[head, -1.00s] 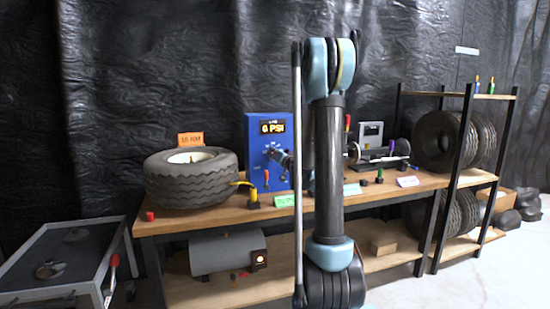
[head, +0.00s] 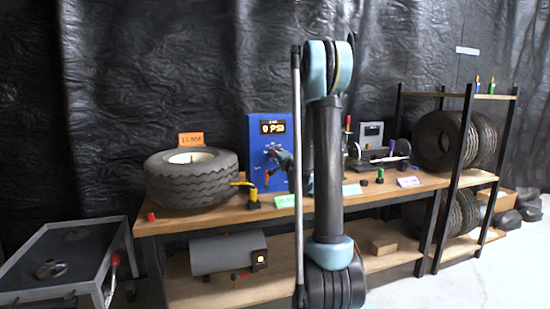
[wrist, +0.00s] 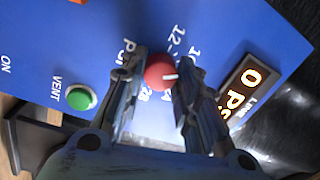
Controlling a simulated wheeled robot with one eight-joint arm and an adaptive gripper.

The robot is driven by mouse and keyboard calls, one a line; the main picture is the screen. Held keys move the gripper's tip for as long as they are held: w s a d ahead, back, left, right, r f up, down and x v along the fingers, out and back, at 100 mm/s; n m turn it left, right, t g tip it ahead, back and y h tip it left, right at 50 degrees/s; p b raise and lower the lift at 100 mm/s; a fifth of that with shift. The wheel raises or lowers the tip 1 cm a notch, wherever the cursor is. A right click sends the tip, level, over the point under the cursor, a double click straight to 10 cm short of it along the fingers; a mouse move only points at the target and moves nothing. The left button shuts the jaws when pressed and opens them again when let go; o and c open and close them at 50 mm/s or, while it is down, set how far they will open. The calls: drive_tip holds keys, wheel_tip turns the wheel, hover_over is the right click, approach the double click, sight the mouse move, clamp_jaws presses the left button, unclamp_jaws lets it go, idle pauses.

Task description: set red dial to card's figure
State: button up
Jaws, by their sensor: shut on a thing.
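The blue control panel (head: 262,130) stands at the back of the workbench, and its lit display (head: 272,128) reads 0 PSI. The red dial (wrist: 159,72) sits on the panel face, with a white pointer mark and a ring of printed figures around it, partly covered by my fingers. My gripper (wrist: 158,82) is shut on the red dial, one finger on each side. In the head view my gripper is small and partly hidden by my arm.
A green button (wrist: 80,97) marked VENT is on the panel close to my left finger. A yellow-handled valve (head: 252,196) and a green card (head: 285,201) stand at the bench front. A grey cart (head: 70,260) is at left, a tire rack (head: 470,130) at right.

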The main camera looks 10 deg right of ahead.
drive_tip(key=shift+s+a+m+h, duration=0.1)
drive_tip(key=shift+m+h, duration=0.05)
drive_tip(key=shift+m, duration=1.9)
drive_tip(key=shift+s+m+h, duration=0.1)
drive_tip(key=shift+m+h, duration=0.05)
drive_tip(key=shift+m, duration=1.9)
drive_tip(key=o, duration=1.1)
drive_tip(key=shift+w, duration=0.15)
drive_tip(key=v, duration=1.2)
drive_tip(key=shift+a+f, duration=0.15)
drive_tip(key=shift+f, duration=0.1)
